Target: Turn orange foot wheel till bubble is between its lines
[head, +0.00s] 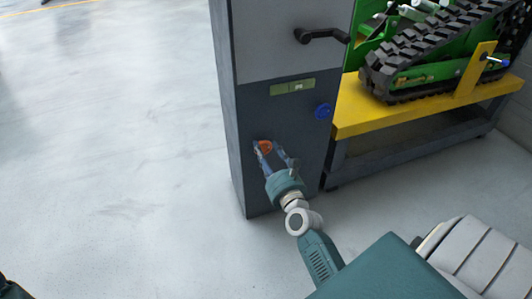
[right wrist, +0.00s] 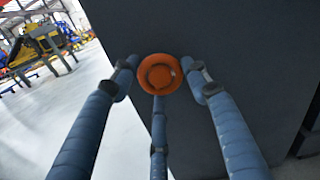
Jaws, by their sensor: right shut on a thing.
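The orange foot wheel (head: 265,147) is low on the front of a dark grey cabinet. In the right wrist view the orange wheel (right wrist: 159,73) is round and sits between the fingertips. My right gripper (head: 269,151) is shut on it, with blue fingers to its left, right and below in the wrist view. Part of the wheel is hidden by the fingers in the head view. The green level vial (head: 282,89) is on the cabinet above the wheel. A pale bubble shows right of its middle; its lines are too small to tell.
A blue wheel (head: 323,111) is to the upper right of the orange one. A black handle (head: 320,36) sticks out above the vial. A yellow-topped bench (head: 372,121) with a green tracked carrier (head: 430,55) stands at the right. The floor at left is clear.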

